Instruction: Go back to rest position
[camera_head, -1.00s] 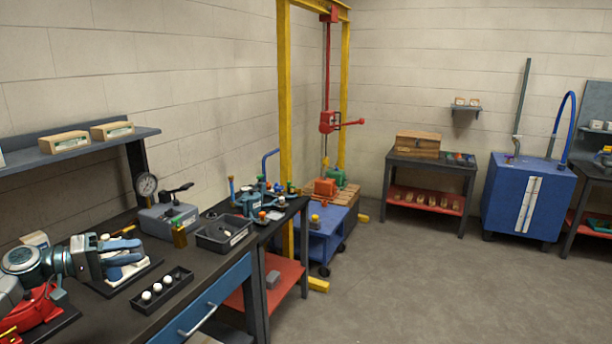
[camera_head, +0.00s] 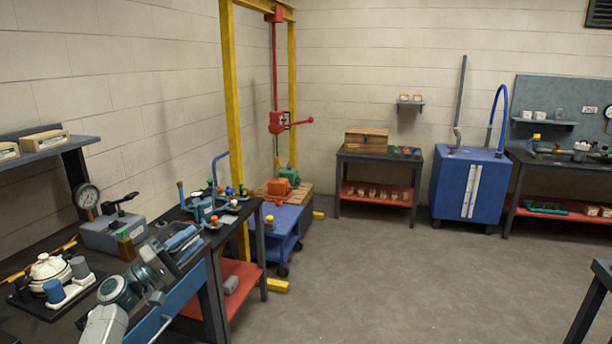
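My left gripper (camera_head: 188,240) comes in from the lower left on its pale grey and teal arm. It hangs over the front edge of the dark workbench (camera_head: 38,328), in front of the blue drawer. Its fingers overlap each other and the bench items behind, so I cannot tell whether they are apart; I see no object clearly held. My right gripper is out of view. An orange-red motor (camera_head: 289,174) and a green motor beside it sit on a wooden pallet on the blue cart (camera_head: 271,222), well beyond the gripper.
A grey box with a lever (camera_head: 104,238), a gauge (camera_head: 87,195) and a white round fixture (camera_head: 50,267) stand on the bench. A yellow gantry (camera_head: 232,95) rises behind. Open floor (camera_head: 400,270) lies right; a dark table corner (camera_head: 597,290) shows at the right edge.

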